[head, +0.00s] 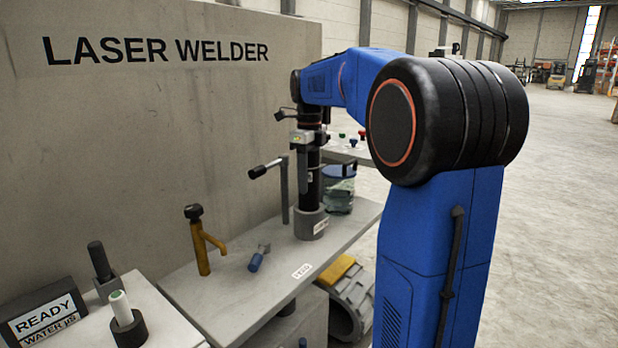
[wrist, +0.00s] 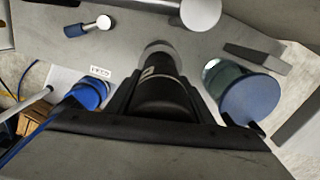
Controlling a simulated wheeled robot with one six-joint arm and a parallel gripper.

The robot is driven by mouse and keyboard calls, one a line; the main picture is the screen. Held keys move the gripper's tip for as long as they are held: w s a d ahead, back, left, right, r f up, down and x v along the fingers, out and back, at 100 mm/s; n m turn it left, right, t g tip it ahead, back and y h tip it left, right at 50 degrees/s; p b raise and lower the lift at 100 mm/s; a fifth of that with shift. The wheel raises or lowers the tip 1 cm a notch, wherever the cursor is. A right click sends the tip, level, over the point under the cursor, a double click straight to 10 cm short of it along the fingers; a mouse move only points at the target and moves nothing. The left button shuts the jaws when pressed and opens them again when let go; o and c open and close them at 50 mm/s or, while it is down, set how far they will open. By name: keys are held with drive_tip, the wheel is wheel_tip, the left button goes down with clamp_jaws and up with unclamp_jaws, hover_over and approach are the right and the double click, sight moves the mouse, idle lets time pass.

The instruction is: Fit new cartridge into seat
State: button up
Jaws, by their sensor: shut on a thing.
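The new cartridge is a dark upright cylinder (head: 309,185) hanging from my gripper (head: 308,138) in the head view. My gripper is shut on its upper part. In the wrist view the cartridge (wrist: 165,95) lies between the two dark fingers and points away from the camera. The seat is a grey round collar (head: 311,224) on the bench, and the cartridge's lower end meets its top in the head view. In the wrist view a pale grey rim (wrist: 157,48) shows beyond the cartridge's far end. How deep the cartridge sits is hidden.
A grey post with a black-tipped lever (head: 284,187) stands close left of the cartridge. A blue-lidded container (wrist: 250,100) is close on the other side. A yellow-brown post (head: 200,243) and a small blue-handled tool (head: 258,258) are on the bench (head: 230,290). The welder wall stands behind.

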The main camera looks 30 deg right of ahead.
sight(309, 196)
drive_tip(key=shift+f, duration=2.85)
drive_tip(key=o, duration=1.4)
wheel_tip(309, 196, up, 17)
drive_tip(key=shift+r, duration=0.2)
drive_tip(key=s+a+f+n+t, duration=0.1)
drive_tip(key=s+a+f+n, duration=0.4)
drive_tip(key=s+n, duration=0.2)
drive_tip(key=s+a+f+n+t, duration=0.1)
drive_tip(key=s+a+f+n, duration=0.35)
drive_tip(key=s+n, duration=0.25)
drive_tip(key=s+a+f+n+t, duration=0.1)
drive_tip(key=s+a+f+n, duration=0.1)
drive_tip(key=s+f+n, duration=0.3)
drive_tip(key=s+a+f+n+t, duration=0.1)
drive_tip(key=s+a+f+n, duration=0.1)
drive_tip(key=s+f+n, duration=0.3)
drive_tip(key=s+a+f+n, duration=0.2)
drive_tip(key=s+f+n, duration=0.3)
drive_tip(key=f, duration=0.3)
drive_tip(key=shift+s+a+f+n+t, duration=0.15)
drive_tip(key=shift+s+n+t, duration=0.25)
drive_tip(key=shift+s, duration=0.2)
